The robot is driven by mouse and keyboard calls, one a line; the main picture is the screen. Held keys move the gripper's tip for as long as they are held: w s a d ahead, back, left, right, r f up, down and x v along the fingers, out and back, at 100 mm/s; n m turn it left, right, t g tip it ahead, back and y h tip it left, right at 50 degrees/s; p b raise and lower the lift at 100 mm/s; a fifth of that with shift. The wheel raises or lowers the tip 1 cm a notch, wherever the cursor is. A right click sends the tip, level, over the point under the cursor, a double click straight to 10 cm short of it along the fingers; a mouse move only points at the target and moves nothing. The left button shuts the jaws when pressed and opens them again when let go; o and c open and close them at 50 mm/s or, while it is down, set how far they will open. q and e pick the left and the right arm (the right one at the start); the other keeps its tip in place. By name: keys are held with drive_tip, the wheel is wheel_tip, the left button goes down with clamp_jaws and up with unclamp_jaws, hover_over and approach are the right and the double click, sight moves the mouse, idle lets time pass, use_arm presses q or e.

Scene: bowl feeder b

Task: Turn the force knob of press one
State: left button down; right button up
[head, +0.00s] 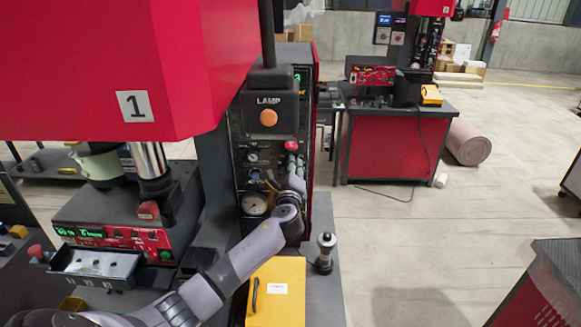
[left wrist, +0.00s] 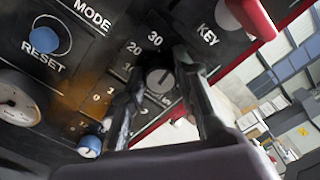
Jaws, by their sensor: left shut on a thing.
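Press one (head: 205,60), a red machine with a "1" plate, stands at the left of the head view. Its dark control panel (head: 243,150) faces me. The force knob (left wrist: 160,80) is a small dark round knob with a light pointer line, beside a scale with 20 and 30, in the left wrist view. My left gripper (head: 274,186) is at the panel, its two fingers (left wrist: 157,72) on either side of the knob and shut on it. In the head view the arm and gripper hide the knob. My right gripper is not in view.
Near the fingers are a blue RESET button (left wrist: 44,40), a blue knob (left wrist: 89,146), a gauge (left wrist: 18,100) and a red part (left wrist: 252,18) by KEY. A yellow box (head: 277,300) and a dark upright cylinder (head: 325,252) stand below the panel.

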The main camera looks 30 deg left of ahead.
use_arm(q)
drive_tip(key=shift+f+m, duration=0.1)
drive_tip(key=shift+m, duration=0.7)
drive_tip(key=c, duration=1.2)
unclamp_jaws()
drive_tip(key=shift+c, duration=0.2)
drive_tip(key=v, duration=1.2)
